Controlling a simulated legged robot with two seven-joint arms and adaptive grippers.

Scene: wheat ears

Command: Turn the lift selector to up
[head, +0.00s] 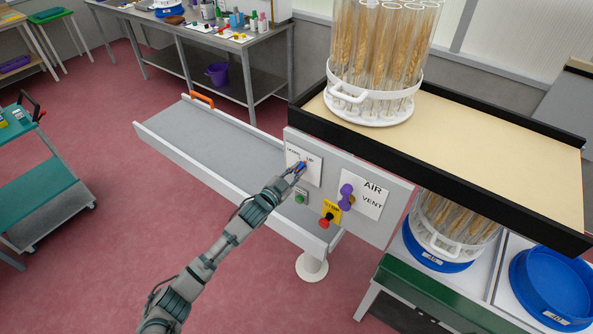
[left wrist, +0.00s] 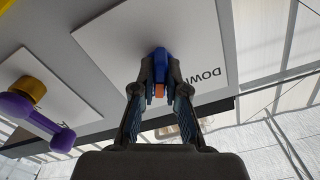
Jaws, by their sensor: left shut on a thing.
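The lift selector is a small blue knob with an orange part (left wrist: 160,62), on a white plate marked DOWN and UP (head: 313,172). In the head view the knob is mostly hidden by my left gripper (head: 297,170). In the left wrist view my left gripper (left wrist: 160,95) has its two fingers closed on either side of the knob. The word DOWN shows to the right of the knob there. Which word the knob points to cannot be told. My right gripper is not in view.
The grey panel (head: 375,232) also carries a purple-handled AIR VENT valve (head: 346,195), a red stop button (head: 325,221) and a green button (head: 300,198). Above it, a black-rimmed tray (head: 490,160) bears a rack of wheat tubes (head: 383,60). A grey conveyor (head: 215,140) lies behind.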

